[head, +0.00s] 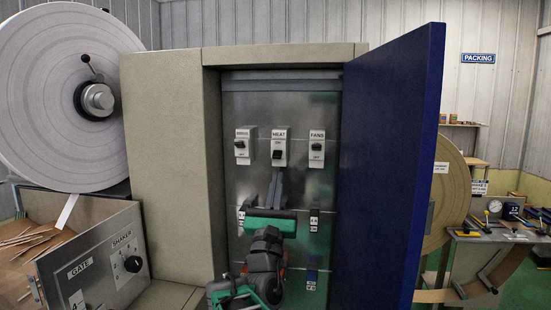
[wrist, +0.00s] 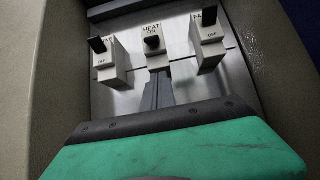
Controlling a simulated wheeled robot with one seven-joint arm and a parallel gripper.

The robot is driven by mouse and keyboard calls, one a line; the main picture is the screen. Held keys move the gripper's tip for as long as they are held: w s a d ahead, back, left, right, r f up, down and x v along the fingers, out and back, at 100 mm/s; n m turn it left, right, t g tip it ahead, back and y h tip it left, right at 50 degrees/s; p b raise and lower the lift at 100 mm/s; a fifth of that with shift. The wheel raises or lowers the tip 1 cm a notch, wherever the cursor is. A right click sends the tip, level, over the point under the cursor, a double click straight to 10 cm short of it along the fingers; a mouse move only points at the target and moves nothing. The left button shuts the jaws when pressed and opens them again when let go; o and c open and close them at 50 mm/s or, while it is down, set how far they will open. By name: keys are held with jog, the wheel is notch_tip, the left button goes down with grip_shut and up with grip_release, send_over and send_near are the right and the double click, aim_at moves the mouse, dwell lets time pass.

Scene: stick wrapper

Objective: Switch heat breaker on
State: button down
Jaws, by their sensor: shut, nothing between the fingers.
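The heat breaker (head: 279,147) is a white block labelled HEAT in the middle of the top row inside the open cabinet. In the wrist view, the heat breaker (wrist: 156,55) has its black lever at the lower end, with the word ON showing above it. My gripper (head: 276,175) is shut and empty, its dark fingers pointing up just below the heat breaker. In the wrist view, the tips of my gripper (wrist: 159,76) reach close to the breaker's lower edge. I cannot tell whether they touch it.
The left breaker (head: 241,153) and the FANS breaker (head: 316,153) flank it, levers up with OFF showing below. Smaller breakers (head: 313,219) sit lower down. A blue cabinet door (head: 392,170) stands open on the right; a beige cabinet wall (head: 165,165) bounds the left.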

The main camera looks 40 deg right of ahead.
aim_at(277, 154)
jog(key=r, duration=0.1)
jog(key=a+r, duration=0.1)
jog(key=s+r+p, duration=0.1)
jog(key=shift+a+r, duration=0.2)
jog(key=shift+a, duration=0.05)
